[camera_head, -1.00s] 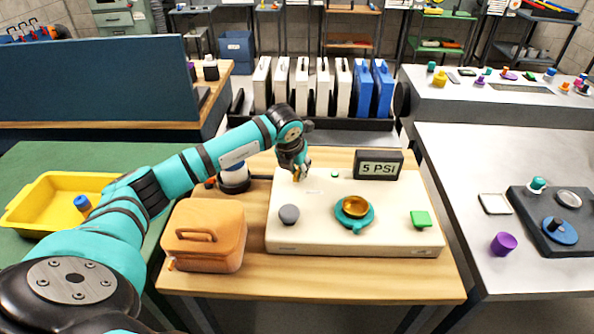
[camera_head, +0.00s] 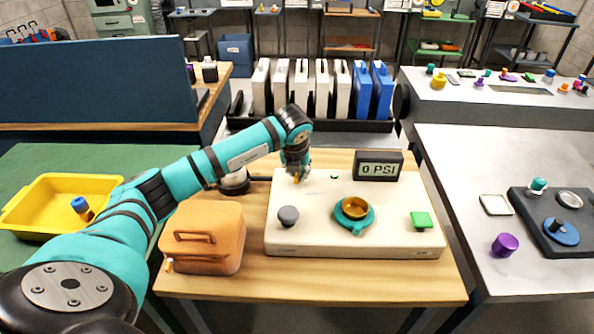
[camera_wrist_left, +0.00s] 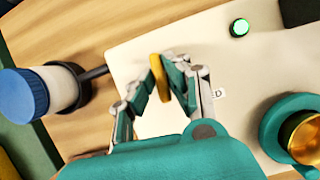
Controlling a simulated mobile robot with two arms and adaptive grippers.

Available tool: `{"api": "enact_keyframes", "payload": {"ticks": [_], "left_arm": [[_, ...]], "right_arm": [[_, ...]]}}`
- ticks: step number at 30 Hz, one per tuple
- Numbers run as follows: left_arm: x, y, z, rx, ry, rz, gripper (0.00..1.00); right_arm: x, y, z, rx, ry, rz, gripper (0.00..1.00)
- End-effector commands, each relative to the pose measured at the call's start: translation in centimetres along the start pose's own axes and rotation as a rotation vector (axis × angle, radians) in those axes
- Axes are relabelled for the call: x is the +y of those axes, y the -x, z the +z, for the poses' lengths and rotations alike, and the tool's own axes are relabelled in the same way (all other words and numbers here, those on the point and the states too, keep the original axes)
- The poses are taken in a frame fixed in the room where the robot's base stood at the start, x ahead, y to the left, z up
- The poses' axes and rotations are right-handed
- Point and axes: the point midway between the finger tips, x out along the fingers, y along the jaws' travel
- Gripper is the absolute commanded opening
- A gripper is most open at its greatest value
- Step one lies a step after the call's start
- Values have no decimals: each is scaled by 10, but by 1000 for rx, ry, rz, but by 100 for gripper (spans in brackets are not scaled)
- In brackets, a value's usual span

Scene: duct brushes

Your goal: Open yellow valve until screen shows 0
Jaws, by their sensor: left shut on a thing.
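The yellow valve (camera_wrist_left: 160,78) shows as a slim yellow handle between the fingers of my left gripper (camera_wrist_left: 168,75) in the left wrist view. My left gripper is shut on it. In the head view the gripper (camera_head: 297,176) is at the back left of the cream panel box (camera_head: 330,246), pointing down, and hides most of the valve. The screen (camera_head: 378,166) stands behind the panel and reads 0 PSI. My right gripper is not in view.
The panel also holds a grey knob (camera_head: 288,216), a teal dish with a gold cup (camera_head: 354,214) and a green block (camera_head: 421,220). An orange case (camera_head: 203,245) stands left of it. A green light (camera_wrist_left: 240,27) is lit in the left wrist view.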

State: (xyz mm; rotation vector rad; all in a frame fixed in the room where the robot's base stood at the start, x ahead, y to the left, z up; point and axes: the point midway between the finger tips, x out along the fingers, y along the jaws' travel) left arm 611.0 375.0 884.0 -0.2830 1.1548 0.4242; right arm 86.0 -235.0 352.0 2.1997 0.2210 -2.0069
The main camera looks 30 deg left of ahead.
Motion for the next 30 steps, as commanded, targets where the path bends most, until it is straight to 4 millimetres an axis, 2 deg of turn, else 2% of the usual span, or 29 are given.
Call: {"api": "enact_keyframes", "payload": {"ticks": [1, 6, 14, 17, 20, 30], "left_arm": [[0, 1, 1, -2, 1, 0, 14], [0, 1, 1, -2, 0, -1, 36], [0, 1, 0, -1, -1, -1, 36], [0, 8, 1, -2, -1, -2, 36], [-1, 22, 2, -4, -2, -4, 36], [0, 93, 2, -5, -1, -2, 36]], "right_arm": [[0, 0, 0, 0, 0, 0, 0], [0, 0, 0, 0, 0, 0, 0], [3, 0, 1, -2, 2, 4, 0], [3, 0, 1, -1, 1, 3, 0], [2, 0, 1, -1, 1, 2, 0], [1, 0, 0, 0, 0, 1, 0]]}}
